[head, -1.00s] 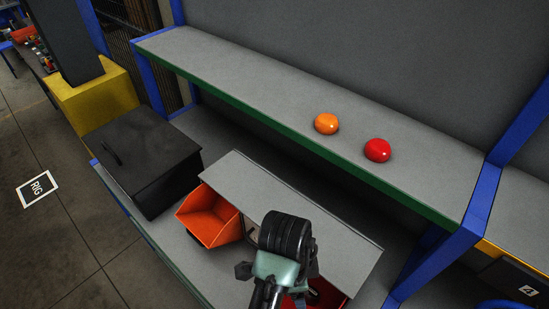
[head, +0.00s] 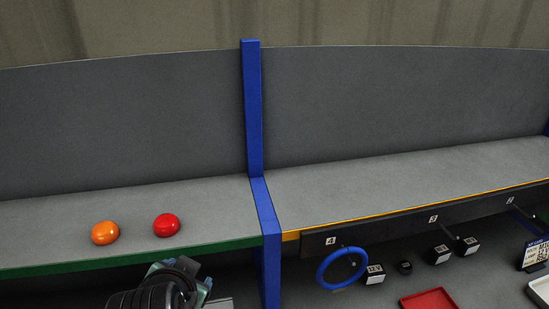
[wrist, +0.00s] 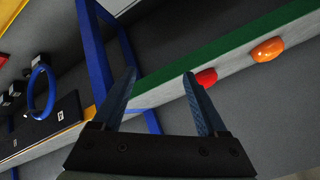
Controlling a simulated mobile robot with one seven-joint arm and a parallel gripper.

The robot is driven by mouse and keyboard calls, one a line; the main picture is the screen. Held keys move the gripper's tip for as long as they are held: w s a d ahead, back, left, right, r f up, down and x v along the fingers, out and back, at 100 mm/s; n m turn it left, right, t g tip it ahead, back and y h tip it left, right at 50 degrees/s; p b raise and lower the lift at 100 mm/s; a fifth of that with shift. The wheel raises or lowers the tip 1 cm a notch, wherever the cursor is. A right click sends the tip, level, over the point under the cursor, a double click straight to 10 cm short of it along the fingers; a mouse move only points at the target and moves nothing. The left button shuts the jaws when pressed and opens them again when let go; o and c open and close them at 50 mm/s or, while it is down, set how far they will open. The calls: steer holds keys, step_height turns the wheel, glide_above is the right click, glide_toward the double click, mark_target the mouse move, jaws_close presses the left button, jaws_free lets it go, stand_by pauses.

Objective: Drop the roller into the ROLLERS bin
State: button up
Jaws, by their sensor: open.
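I cannot pick out a roller or a bin marked ROLLERS in either current view. My gripper (wrist: 160,80) is open in the wrist view, with two dark blue fingers spread apart and nothing between them. The red rounded piece (wrist: 206,77) shows beyond the right finger. In the head view only the dark back of my wrist shows at the bottom left, below the green-edged shelf; the fingers are not clear there.
An orange rounded piece (head: 105,233) sits left of the red one on the shelf (head: 205,200). A blue post (head: 253,120) divides the shelves. Right of it are a blue ring (head: 342,268), small labelled dark blocks (head: 374,274), a small black round piece (head: 405,267) and a red tray (head: 430,300).

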steer(key=w+d+r+n+t, duration=0.1)
steer(key=d+r+t, duration=0.2)
steer(key=r, duration=0.6)
steer(key=w+d+r+t, duration=0.1)
steer(key=d+r+t, duration=0.25)
steer(key=r, duration=0.45)
steer(key=w+d+r+n+t, duration=0.1)
steer(key=d+r+t, duration=0.15)
steer(key=r, duration=0.65)
steer(key=s+d+r+t, duration=0.2)
steer(key=s+r+t, duration=0.1)
steer(key=r, duration=0.3)
steer(key=s+d+r+n+t+h, duration=0.1)
steer(key=s+d+r+t, duration=0.1)
steer(key=s+r, duration=0.3)
steer(key=s+d+r+n+t+h, duration=0.1)
steer(key=s+r+t, duration=0.3)
steer(key=r, duration=0.4)
steer(key=shift+s+d+t, duration=0.25)
steer(key=shift+d+t, duration=0.05)
steer(key=shift+d, duration=0.55)
step_height(320, 180, down, 18)
steer(key=b, duration=1.7)
steer(key=shift+r+b, duration=0.15)
steer(key=shift+b, duration=0.15)
